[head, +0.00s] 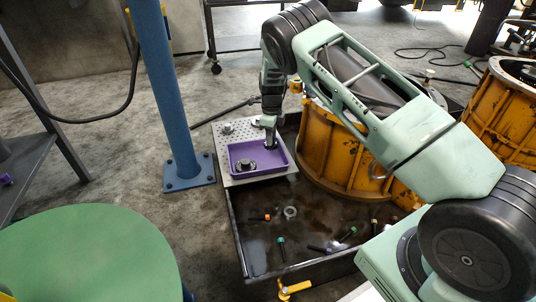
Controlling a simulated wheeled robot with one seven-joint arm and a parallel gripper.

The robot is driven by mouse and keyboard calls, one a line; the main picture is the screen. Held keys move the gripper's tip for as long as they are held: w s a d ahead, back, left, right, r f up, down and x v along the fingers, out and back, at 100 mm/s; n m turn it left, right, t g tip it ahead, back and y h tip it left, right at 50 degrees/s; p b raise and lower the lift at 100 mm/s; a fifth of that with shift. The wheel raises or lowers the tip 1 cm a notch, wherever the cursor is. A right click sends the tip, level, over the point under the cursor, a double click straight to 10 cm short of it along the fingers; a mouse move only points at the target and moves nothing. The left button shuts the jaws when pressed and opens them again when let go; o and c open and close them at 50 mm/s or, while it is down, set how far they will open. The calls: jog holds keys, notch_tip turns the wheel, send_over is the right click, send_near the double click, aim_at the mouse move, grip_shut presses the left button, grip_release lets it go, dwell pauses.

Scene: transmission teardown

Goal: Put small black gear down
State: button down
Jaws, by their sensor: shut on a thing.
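My gripper (269,133) points down over the right part of a shallow purple tray (236,178). It is shut on a small dark piece (270,144), which I take for the small black gear; the fingers hide part of it and its shape is hard to make out. I cannot tell whether the piece touches the tray floor. A dark round gear-like part (246,165) lies in the tray, left of my gripper.
The tray sits on a perforated light plate (224,144) with a small metal part (227,128). Below it, a dark bin (257,235) holds a metal ring (290,212) and several coloured-end tools. A yellow housing (330,155) stands close right; a blue post (168,90) stands left.

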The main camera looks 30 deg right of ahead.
aim_at(271, 148)
notch_tip(271, 148, down, 6)
jog(key=b, duration=0.2)
jog(key=shift+r+b, duration=0.15)
jog(key=shift+b, duration=0.25)
jog(key=c, duration=1.1)
grip_release()
jog(key=shift+c, duration=0.2)
